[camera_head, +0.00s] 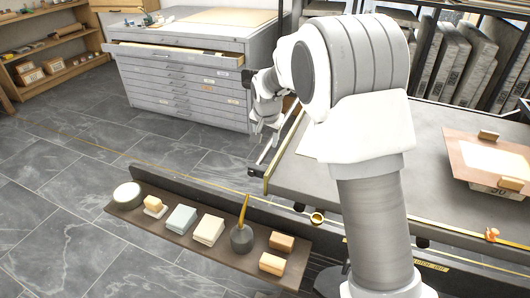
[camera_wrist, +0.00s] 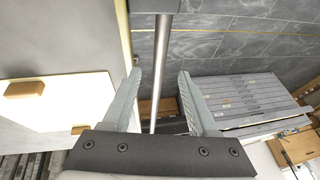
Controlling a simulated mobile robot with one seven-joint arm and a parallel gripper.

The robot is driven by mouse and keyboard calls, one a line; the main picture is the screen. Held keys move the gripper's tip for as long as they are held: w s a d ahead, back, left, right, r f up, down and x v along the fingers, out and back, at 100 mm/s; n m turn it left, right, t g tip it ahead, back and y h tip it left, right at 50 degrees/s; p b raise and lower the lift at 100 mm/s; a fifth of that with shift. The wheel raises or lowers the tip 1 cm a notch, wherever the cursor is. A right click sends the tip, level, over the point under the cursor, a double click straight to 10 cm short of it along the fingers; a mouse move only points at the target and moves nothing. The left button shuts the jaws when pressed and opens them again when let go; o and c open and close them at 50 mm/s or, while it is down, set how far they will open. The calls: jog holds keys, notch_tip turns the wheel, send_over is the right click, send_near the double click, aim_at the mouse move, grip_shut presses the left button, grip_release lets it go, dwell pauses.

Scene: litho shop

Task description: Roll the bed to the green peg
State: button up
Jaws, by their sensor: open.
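The bed (camera_head: 432,200) is a wide grey slab at the right in the head view, partly hidden behind my arm. A tan sheet (camera_head: 456,158) with a pale panel and two wooden blocks lies on it. A bar (camera_head: 282,142) runs along the bed's left end. My gripper (camera_head: 262,122) is near that bar, small and partly hidden by my arm. In the wrist view my gripper (camera_wrist: 160,72) is open, and a shiny metal bar (camera_wrist: 160,65) passes between its fingers in the picture. Contact cannot be told. I cannot make out a green peg.
A dark shelf (camera_head: 125,207) in front of the bed holds boxes, blocks and a round pot (camera_head: 241,239). A grey flat-file cabinet (camera_head: 180,82) with an open top drawer stands behind. An orange piece (camera_head: 491,235) sits on the bed's near edge. The tiled floor at left is clear.

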aim_at(265, 150)
jog(key=b+x, duration=0.1)
jog(key=x, duration=0.6)
jog(key=shift+w+f+b, duration=0.1)
jog(key=shift+f+b, duration=0.2)
grip_shut()
dwell(1.0)
